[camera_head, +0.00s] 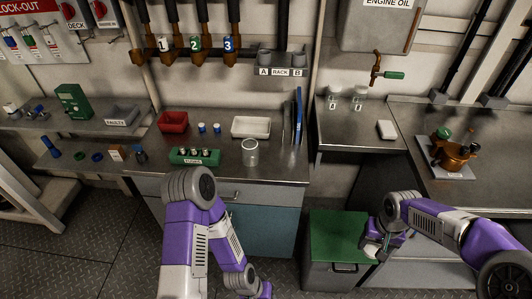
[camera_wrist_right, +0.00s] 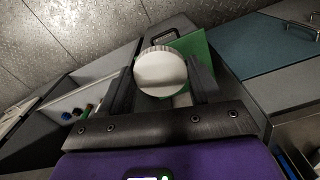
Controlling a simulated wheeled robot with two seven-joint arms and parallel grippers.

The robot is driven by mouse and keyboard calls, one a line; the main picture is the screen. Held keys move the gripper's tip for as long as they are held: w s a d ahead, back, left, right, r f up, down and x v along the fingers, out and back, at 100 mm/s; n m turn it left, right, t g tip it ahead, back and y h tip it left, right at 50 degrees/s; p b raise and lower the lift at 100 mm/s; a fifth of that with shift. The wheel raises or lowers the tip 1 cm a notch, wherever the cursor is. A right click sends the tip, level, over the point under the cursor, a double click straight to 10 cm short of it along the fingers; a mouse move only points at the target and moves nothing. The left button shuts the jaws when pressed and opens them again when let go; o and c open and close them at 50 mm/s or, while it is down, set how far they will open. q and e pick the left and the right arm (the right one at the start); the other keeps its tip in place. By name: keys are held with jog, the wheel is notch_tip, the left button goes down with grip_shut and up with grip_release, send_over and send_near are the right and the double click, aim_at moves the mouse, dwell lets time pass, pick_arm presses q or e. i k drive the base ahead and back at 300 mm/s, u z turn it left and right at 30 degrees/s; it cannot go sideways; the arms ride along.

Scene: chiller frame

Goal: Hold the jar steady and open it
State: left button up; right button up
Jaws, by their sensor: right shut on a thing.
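A clear glass jar (camera_head: 250,152) stands upright on the steel bench near its front edge; its rim looks open, though it is small here. My right gripper (camera_head: 373,248) is well to the right of and below the jar, in front of the bench. In the right wrist view, my right gripper (camera_wrist_right: 163,85) is shut on a round, pale lid with a ridged rim (camera_wrist_right: 160,72). My left arm hangs in front of the bench below the jar. Its gripper's fingers lie outside the head view.
A green-topped bin (camera_head: 335,228) is beside my right gripper. Near the jar are a green rack of small bottles (camera_head: 195,156), a white tray (camera_head: 251,127) and a red bin (camera_head: 173,122). A brass device (camera_head: 452,153) stands on the right bench.

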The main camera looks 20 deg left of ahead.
aim_at(250, 151)
jog(key=k, duration=1.15)
jog(key=u, duration=0.7)
jog(key=i, duration=0.6)
jog(key=u, duration=0.5)
jog(key=i, duration=1.45)
jog(key=z, duration=0.2)
